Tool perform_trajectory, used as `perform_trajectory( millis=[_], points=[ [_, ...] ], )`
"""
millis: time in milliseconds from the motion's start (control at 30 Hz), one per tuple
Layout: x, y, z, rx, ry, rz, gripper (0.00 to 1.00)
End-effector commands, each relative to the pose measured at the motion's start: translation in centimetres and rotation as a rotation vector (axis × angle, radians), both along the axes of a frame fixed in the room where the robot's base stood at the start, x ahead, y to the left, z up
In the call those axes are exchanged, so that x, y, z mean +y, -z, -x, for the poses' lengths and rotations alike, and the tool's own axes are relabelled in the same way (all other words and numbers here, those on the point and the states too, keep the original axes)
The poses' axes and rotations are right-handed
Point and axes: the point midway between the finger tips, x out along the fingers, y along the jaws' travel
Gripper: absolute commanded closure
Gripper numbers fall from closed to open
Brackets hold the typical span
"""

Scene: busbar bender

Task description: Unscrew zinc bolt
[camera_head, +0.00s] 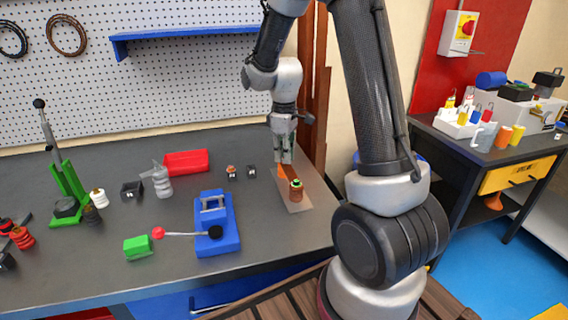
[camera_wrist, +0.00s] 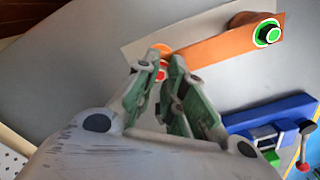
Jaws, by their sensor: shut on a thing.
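My gripper (camera_head: 284,160) points down over the far end of a copper busbar (camera_head: 288,172) on a pale plate (camera_head: 298,203). In the wrist view the fingers (camera_wrist: 165,62) are close together at the busbar's left end (camera_wrist: 215,47). They are shut on the zinc bolt (camera_wrist: 162,72), of which only a red and whitish patch shows between them. The fingers hide the rest. At the busbar's other end a brown insulator (camera_head: 296,193) stands upright, topped by a green and white ring with a dark centre (camera_wrist: 267,34).
A blue bender (camera_head: 217,235) with a red-knobbed lever stands left of the plate. A green block (camera_head: 137,247), a red tray (camera_head: 187,162), a grey jug-like part (camera_head: 161,182) and a green lever press (camera_head: 68,190) are farther left. A wooden post (camera_head: 314,110) rises close behind my gripper.

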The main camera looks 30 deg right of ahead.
Motion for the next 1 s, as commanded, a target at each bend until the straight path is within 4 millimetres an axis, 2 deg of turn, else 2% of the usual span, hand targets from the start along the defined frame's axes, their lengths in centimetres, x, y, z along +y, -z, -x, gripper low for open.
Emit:
perform_trajectory(
  millis=[300,700,1000],
  points=[
    [-0.01,-0.04,-0.01,0.0,-0.431,0.0,1.0],
    [-0.02,-0.04,-0.01,-0.001,-0.512,0.001,1.0],
    [-0.02,-0.06,-0.01,-0.001,-0.931,0.0,1.0]
  ],
)
